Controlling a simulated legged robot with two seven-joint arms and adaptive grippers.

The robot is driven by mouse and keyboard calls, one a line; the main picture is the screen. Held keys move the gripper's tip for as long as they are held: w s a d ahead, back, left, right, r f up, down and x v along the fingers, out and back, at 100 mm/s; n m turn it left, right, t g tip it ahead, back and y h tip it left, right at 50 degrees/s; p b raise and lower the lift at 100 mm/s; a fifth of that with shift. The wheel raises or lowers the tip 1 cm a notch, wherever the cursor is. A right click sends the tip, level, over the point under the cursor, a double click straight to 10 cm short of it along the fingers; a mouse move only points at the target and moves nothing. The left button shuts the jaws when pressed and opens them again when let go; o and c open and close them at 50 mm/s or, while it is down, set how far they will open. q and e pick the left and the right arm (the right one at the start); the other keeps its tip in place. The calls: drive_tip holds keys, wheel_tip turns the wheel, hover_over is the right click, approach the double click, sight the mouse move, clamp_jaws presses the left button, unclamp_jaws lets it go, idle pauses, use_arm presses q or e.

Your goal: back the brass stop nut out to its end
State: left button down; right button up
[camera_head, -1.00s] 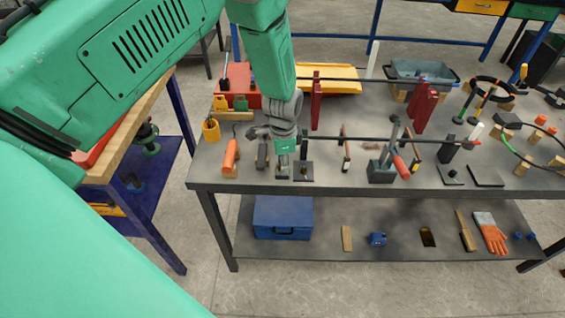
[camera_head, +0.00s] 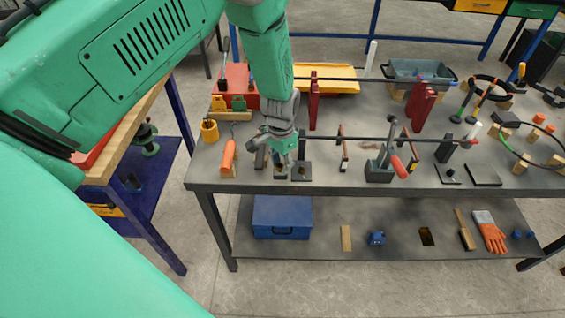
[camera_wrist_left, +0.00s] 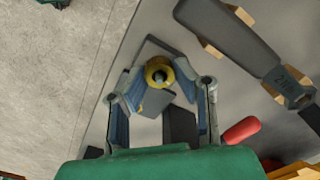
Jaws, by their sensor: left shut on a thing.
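The brass stop nut (camera_wrist_left: 158,66) is a yellow ring around a dark stud end, seen from above in the left wrist view. It stands over a dark base plate (camera_wrist_left: 165,47). My left gripper (camera_wrist_left: 159,80) has one finger on each side of the nut and is shut on it. In the head view the left gripper (camera_head: 280,168) points down near the bench's front edge, and its wrist is tilted. The nut is too small and too covered by the fingers to make out there. My right gripper is not in view.
On the grey bench (camera_head: 330,183), a small black block (camera_head: 302,172) stands just right of the gripper. An orange-handled tool (camera_head: 229,157) is to the left. A red-handled clamp (camera_head: 380,168) and a long rod (camera_head: 345,138) are to the right.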

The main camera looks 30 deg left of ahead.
use_arm(q)
drive_tip(key=n, duration=0.5)
drive_tip(key=shift+s+a+n, duration=0.1)
drive_tip(key=shift+s+n, duration=0.05)
drive_tip(key=shift+n, duration=0.15)
drive_tip(key=n, duration=0.4)
drive_tip(key=shift+f, duration=0.1)
drive_tip(key=n, duration=0.9)
drive_tip(key=shift+s+n+p, duration=0.1)
drive_tip(key=shift+n+p, duration=0.2)
drive_tip(key=n, duration=0.9)
drive_tip(key=shift+d, duration=0.2)
drive_tip(key=n, duration=0.4)
drive_tip(key=shift+n, duration=0.3)
drive_tip(key=n, duration=0.4)
drive_tip(key=shift+w+n+p, duration=0.3)
